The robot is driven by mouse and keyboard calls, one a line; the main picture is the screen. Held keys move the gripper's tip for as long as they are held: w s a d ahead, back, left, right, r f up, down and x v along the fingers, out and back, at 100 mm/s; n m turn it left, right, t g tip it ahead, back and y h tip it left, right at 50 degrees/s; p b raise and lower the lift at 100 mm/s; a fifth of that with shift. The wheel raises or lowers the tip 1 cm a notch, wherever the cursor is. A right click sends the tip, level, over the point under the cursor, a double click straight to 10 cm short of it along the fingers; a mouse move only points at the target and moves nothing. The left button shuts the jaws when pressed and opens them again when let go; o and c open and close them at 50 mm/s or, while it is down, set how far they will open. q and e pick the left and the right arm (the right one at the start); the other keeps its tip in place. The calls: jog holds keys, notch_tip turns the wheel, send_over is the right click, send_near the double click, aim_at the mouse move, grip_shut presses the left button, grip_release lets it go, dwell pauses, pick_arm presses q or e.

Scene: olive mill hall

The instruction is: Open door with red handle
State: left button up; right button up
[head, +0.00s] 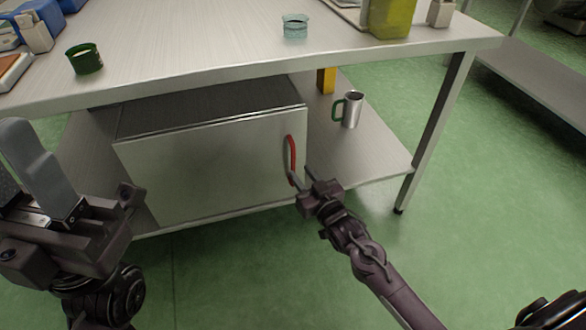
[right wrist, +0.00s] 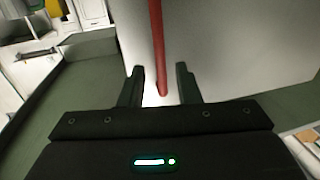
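The cabinet door (head: 215,168) is a flat pale panel on a box on the table's lower shelf, and it looks closed. Its red handle (head: 291,158) is a vertical bar near the door's right edge. My right gripper (head: 299,187) is at the handle's lower end. In the right wrist view the red handle (right wrist: 158,50) runs down between the two fingertips (right wrist: 159,80), with gaps on both sides, so the gripper is open around it. My left gripper (head: 25,165) is at the left edge, away from the door, and its finger gap is unclear.
The table (head: 215,62) stands above the cabinet, with a green cup (head: 84,58), a glass jar (head: 295,26) and a yellow-green container (head: 389,17) on it. A metal mug (head: 352,110) stands on the lower shelf right of the cabinet. The green floor in front is clear.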

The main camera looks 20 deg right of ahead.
aim_at(294, 164)
jog(key=w+b, duration=0.1)
jog(key=w, duration=0.1)
jog(key=w+a, duration=0.1)
jog(key=w, duration=0.2)
jog(key=shift+w+b, duration=0.3)
jog(key=shift+b, duration=0.1)
grip_shut()
